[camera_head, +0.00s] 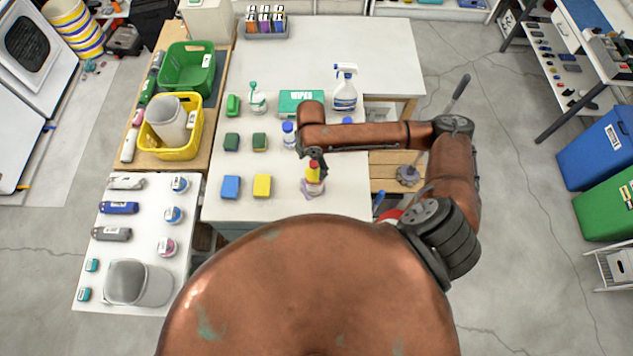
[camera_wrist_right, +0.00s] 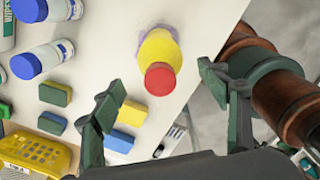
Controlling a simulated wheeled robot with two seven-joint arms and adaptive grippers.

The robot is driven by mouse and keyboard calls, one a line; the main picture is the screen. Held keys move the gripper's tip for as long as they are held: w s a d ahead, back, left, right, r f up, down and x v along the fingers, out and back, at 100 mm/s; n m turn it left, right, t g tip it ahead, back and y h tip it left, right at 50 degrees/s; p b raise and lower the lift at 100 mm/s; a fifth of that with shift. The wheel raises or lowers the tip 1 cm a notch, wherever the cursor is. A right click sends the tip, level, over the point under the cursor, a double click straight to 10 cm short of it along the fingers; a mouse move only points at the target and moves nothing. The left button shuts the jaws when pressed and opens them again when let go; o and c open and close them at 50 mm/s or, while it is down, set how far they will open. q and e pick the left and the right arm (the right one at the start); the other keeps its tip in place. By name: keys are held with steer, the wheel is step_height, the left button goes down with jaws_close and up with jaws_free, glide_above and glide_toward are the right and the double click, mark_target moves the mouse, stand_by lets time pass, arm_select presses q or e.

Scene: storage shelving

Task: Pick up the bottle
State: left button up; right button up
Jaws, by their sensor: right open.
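A yellow bottle with a red cap (camera_head: 313,177) stands upright near the front right of the white table (camera_head: 330,50). A purple part shows at its bottom. My right gripper (camera_head: 318,158) is just behind and above it, and partly covers its top from the head view. In the right wrist view the bottle (camera_wrist_right: 158,55) shows from above, between and beyond the two fingers of my right gripper (camera_wrist_right: 158,90). The fingers are apart, with nothing between their tips, and I see no contact. My left gripper does not show.
Behind my right arm stand a white spray bottle (camera_head: 345,88) and a blue-capped bottle (camera_head: 289,135). A blue sponge (camera_head: 230,187) and a yellow sponge (camera_head: 262,186) lie left of the bottle. The yellow basket (camera_head: 172,152) stands farther left.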

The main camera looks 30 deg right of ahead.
mark_target(314, 176)
steer(key=f, duration=0.1)
steer(key=f+p, duration=0.1)
steer(key=f, duration=0.3)
steer(key=shift+s+d+f, duration=0.1)
steer(key=shift+d+f, duration=0.05)
steer(key=shift+d, duration=0.15)
steer(key=shift+f, duration=0.35)
steer(key=shift+c, duration=0.2)
jaws_close()
steer(key=shift+r, duration=0.1)
